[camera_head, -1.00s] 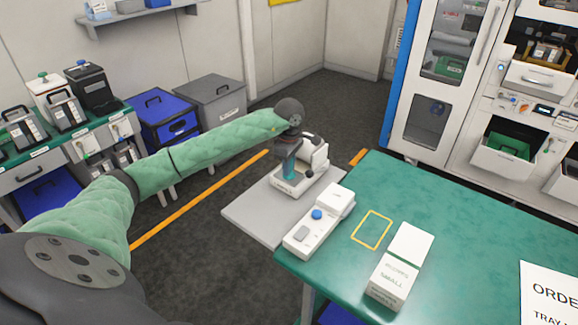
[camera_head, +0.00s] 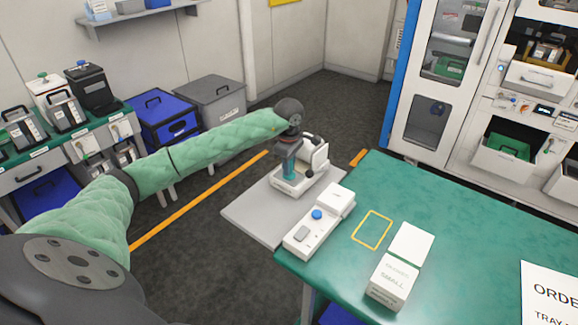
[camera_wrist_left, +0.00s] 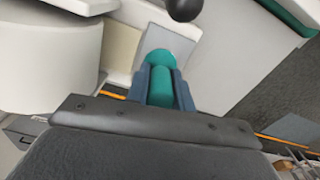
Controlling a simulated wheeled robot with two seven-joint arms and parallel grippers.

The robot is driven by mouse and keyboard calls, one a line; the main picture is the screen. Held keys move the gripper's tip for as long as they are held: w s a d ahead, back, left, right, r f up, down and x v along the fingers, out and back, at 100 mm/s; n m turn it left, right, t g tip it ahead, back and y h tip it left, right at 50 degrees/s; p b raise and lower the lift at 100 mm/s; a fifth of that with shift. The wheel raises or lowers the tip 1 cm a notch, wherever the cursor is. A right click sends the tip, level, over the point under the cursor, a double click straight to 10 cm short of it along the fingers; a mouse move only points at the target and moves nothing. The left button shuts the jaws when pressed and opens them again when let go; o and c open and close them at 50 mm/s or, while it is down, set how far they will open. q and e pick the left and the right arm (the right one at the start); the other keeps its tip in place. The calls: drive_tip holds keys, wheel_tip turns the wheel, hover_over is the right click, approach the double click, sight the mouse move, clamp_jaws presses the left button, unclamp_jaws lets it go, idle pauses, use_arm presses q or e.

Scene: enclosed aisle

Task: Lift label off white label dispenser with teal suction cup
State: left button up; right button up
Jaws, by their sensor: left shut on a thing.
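The white label dispenser (camera_head: 315,160) stands on the grey shelf left of the green table, and its white body (camera_wrist_left: 60,60) fills the upper left of the left wrist view. My left gripper (camera_head: 289,163) is over the dispenser's near side, pointing down. In the left wrist view its fingers (camera_wrist_left: 160,88) are shut on the teal suction cup (camera_wrist_left: 161,58), whose round end is at a pale grey patch on the dispenser. That patch may be the label; contact cannot be told. The cup also shows in the head view (camera_head: 289,170). My right gripper is out of view.
A white device with a blue button (camera_head: 318,221) and a white box (camera_head: 398,270) sit on the green table (camera_head: 470,235). A yellow outline (camera_head: 372,229) between them is empty. The grey shelf (camera_head: 245,215) is bare left of the dispenser. A dark knob (camera_wrist_left: 183,8) is close above the cup.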

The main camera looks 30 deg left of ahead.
use_arm(q)
drive_tip(key=shift+f, duration=0.15)
drive_tip(key=shift+r+p, duration=0.5)
drive_tip(key=shift+r, duration=3.1)
